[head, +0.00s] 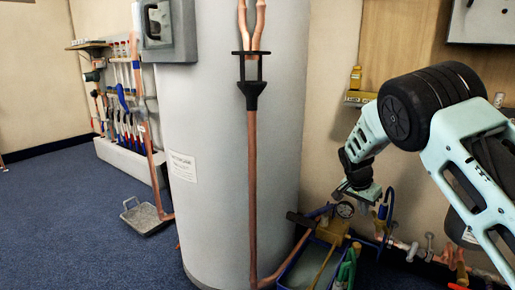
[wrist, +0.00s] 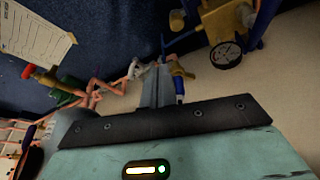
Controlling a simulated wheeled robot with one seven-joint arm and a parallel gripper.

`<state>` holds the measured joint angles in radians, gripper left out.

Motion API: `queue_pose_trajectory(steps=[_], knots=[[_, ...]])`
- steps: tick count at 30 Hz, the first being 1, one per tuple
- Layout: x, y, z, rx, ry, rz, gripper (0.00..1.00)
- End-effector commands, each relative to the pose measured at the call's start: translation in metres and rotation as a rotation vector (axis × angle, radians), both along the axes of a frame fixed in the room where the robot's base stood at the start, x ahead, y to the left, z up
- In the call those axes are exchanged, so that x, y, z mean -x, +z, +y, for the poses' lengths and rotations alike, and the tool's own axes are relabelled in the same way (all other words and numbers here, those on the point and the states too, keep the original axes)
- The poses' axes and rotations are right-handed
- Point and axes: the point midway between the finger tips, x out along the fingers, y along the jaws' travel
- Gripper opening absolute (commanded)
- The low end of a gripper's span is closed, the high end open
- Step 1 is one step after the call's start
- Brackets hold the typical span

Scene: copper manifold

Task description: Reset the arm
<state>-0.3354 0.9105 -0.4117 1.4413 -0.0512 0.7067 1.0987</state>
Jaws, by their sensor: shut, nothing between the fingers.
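My gripper (head: 347,192) is at the end of my pale green arm, in the right half of the head view, in front of the wall and above a pump with a gauge. In the wrist view my gripper (wrist: 157,72) shows as two grey fingers pressed together, with nothing between them. The fingers point toward copper pipework (wrist: 95,90) and valves and appear apart from them, though the exact gap cannot be told.
A tall grey cylinder (head: 205,120) with a copper pipe (head: 252,190) stands left of my arm. A tool rack (head: 120,90) and grey tray (head: 145,217) are at the left. Blue carpet (head: 60,220) is clear.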

Motion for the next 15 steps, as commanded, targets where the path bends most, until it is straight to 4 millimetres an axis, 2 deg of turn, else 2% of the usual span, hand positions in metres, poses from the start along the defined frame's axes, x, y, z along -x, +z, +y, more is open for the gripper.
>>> queue_pose_trajectory(steps=[1, 6, 11, 15], knots=[[0.016, 0.017, 0.02, -0.044, 0.052, 0.024, 0.0], [0.073, 0.056, 0.086, -0.163, 0.278, 0.106, 0.0], [0.136, 0.094, 0.141, -0.244, 0.517, 0.165, 0.0], [0.199, 0.126, 0.179, -0.288, 0.741, 0.207, 0.0]])
